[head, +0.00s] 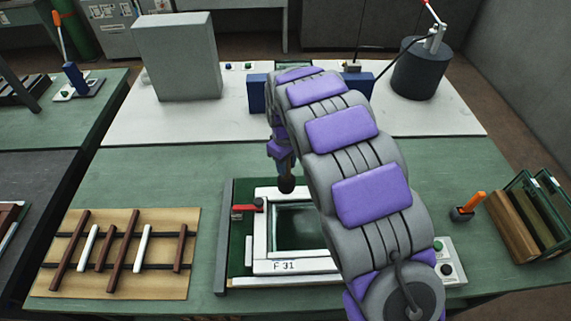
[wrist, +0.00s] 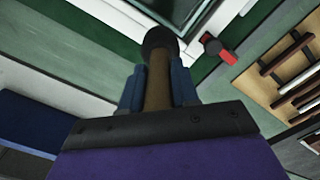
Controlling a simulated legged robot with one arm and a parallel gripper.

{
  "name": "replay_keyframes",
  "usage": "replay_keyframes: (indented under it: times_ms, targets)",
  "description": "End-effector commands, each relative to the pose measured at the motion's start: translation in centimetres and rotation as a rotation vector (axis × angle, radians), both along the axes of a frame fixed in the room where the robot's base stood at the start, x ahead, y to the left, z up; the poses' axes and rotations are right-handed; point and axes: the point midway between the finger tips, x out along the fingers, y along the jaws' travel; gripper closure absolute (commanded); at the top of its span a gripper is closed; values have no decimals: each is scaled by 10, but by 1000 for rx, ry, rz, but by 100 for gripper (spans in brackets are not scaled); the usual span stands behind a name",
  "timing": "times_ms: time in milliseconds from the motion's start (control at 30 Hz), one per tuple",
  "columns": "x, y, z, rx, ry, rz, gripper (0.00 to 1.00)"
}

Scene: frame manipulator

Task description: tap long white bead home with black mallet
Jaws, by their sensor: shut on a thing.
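My gripper (head: 281,160) is shut on the black mallet (head: 287,185), held head down above the far left corner of the white frame (head: 290,266). In the wrist view my gripper (wrist: 157,85) has blue fingers on both sides of the mallet's brown handle, and the round black mallet head (wrist: 160,42) points away toward the frame. The head seems apart from the frame; its exact height I cannot tell. White strips line the frame around a dark glass pane (head: 295,228); my arm hides its right side. I cannot tell which strip is the long white bead.
A red clamp (head: 245,209) sits at the frame's left side. A tan board (head: 185,270) at left holds brown strips and two white strips (head: 142,247). A grey box (head: 175,55) stands behind. At right are an orange-handled tool (head: 472,203) and a green rack (head: 540,200).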

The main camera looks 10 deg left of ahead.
Motion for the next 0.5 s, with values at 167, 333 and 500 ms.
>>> replay_keyframes:
  times_ms: [167, 333, 500]
  targets:
    - [7, -16, 7, 5, -4, -6, 100]
    - [16, -49, 13, 9, -3, -8, 100]
    - [19, -73, 13, 10, 3, -3, 100]
